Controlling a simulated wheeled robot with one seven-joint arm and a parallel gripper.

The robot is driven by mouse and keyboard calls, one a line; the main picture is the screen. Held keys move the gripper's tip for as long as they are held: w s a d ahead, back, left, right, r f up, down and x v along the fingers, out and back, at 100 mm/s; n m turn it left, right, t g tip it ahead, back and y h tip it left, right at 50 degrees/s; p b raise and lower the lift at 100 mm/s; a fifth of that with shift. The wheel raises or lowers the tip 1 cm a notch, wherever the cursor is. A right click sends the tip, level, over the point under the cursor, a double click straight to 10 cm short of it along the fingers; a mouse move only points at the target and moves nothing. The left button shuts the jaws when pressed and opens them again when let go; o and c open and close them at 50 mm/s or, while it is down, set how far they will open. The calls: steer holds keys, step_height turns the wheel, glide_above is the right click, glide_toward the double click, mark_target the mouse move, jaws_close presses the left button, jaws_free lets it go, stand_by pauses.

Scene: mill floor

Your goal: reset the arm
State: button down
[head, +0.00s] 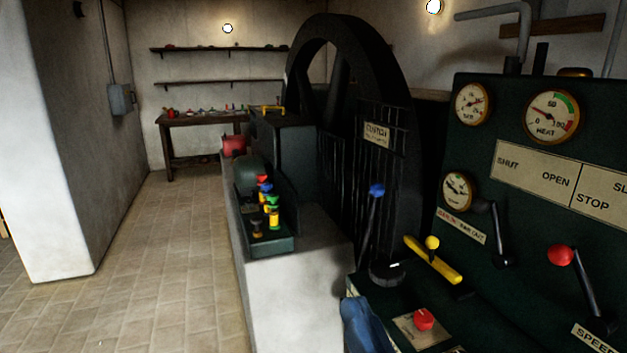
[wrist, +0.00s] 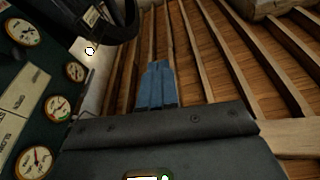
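My gripper (wrist: 157,86) shows in the wrist view as two blue fingers side by side, with no visible gap and nothing seen between them. They point up toward the wooden ceiling beams (wrist: 215,75). In the head view, a blue part of my arm shows at the bottom edge, in front of the dark control panel (head: 480,290) and left of the red knob (head: 423,319). The rest of my arm is out of that view.
The panel carries a blue-knobbed lever (head: 376,190), a yellow handle (head: 432,260), a red-knobbed lever (head: 561,255) and gauges (head: 552,116). A green tray (head: 272,245) with coloured items sits on the pale plinth (head: 295,300). Tiled floor (head: 165,260) is clear at left.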

steer(key=s+d+f+m+g+h, duration=0.1)
steer(key=s+d+f+m+h, duration=0.2)
steer(key=s+f, duration=0.35)
steer(key=s+d+f+m+g+h, duration=0.1)
steer(key=s+d+f+g+h, duration=0.1)
steer(key=s+d+f, duration=0.4)
steer(key=s+d+f+n+g, duration=0.1)
steer(key=s+d, duration=0.3)
steer(key=s, duration=0.5)
steer(key=s+d+f+n+g, duration=0.1)
steer(key=s+d+n, duration=0.1)
steer(key=s, duration=0.7)
steer(key=shift+s+d+h, duration=0.15)
steer(key=shift+d+h, duration=0.25)
steer(key=shift+d, duration=0.45)
